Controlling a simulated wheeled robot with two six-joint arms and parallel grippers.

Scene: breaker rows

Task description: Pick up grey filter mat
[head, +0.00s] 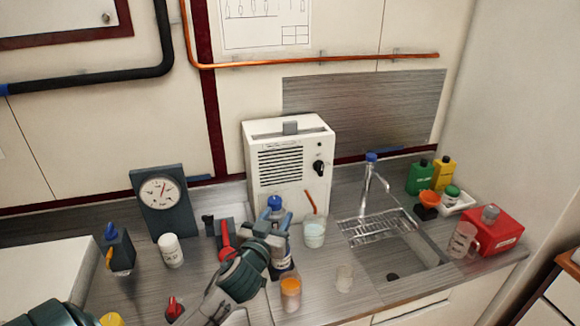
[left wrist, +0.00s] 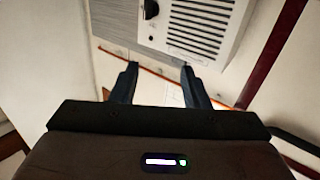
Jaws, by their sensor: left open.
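I cannot pick out the grey filter mat for certain. A small grey piece (head: 290,127) stands up from the top of the white box unit (head: 264,190); whether it is the mat or a handle I cannot tell. The unit has a dark slotted grille and a black knob on its front. My left gripper (head: 266,231) is in front of the unit, near its lower part, and covers part of a blue-capped bottle. In the left wrist view its fingers (left wrist: 158,86) are apart with nothing between them, and the unit (left wrist: 205,28) shows beyond.
A glass of pale liquid (head: 314,233), an orange-filled jar (head: 290,293) and a clear cup (head: 344,277) stand near my left gripper. A gauge (head: 160,190) and white bottle (head: 171,250) are left. The sink (head: 400,262) and red box (head: 497,232) are right.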

